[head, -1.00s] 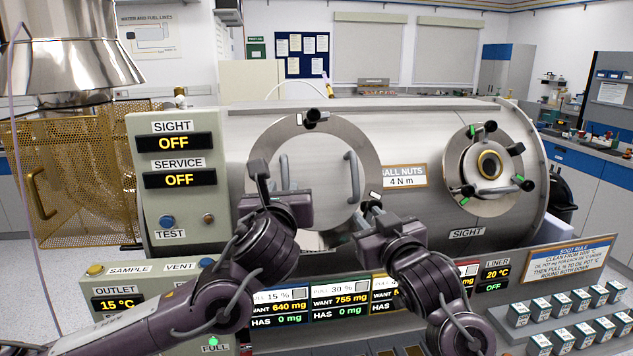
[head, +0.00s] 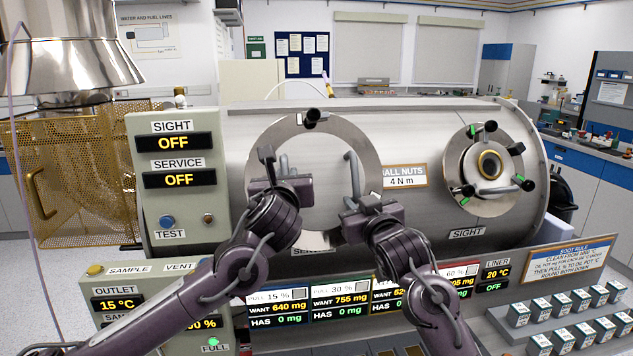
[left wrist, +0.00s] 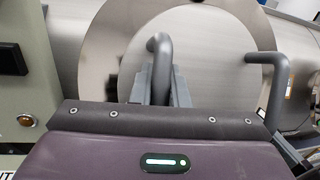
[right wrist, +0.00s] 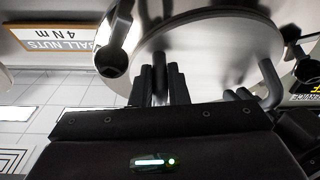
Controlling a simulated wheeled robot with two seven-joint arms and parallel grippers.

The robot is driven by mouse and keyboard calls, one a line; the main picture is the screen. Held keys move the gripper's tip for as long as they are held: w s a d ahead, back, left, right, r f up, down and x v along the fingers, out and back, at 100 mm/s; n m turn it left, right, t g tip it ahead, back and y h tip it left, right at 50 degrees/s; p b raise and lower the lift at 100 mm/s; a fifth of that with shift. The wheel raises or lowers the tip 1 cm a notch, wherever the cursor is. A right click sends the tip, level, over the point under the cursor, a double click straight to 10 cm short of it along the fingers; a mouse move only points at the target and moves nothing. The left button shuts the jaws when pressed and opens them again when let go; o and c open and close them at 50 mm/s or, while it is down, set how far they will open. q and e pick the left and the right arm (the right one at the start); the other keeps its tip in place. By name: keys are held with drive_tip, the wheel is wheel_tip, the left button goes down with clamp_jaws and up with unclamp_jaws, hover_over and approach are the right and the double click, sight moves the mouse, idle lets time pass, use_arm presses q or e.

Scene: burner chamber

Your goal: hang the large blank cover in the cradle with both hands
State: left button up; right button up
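The large blank cover (head: 322,170) is a round, pale metal plate with two upright grey bar handles. In the head view it sits upright within the outline of the service port ring (head: 370,150); I cannot tell whether it touches the ring. My left gripper (head: 277,178) is at the left handle (head: 284,163), which stands close between its fingers in the left wrist view (left wrist: 160,60). My right gripper (head: 368,203) is at the right handle (head: 352,172), also between its fingers in the right wrist view (right wrist: 160,72). The grippers hide the lower handle ends. I cannot make out the cradle.
A black-handled nut (head: 312,118) is at the top of the ring. The sight port (head: 489,164) with several clamps is to the right. A control box (head: 178,215) stands left of the ring. Below are dose displays (head: 338,302) and, at right, a rack of small boxes (head: 565,325).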

use_arm(q)
clamp_jaws()
use_arm(e)
clamp_jaws()
idle(0.8)
use_arm(q)
drive_tip(key=shift+r, duration=0.15)
use_arm(e)
drive_tip(key=shift+r, duration=0.1)
use_arm(q)
drive_tip(key=shift+f, duration=0.2)
use_arm(e)
drive_tip(key=shift+f, duration=0.25)
idle(0.4)
drive_tip(key=shift+s+d, duration=0.1)
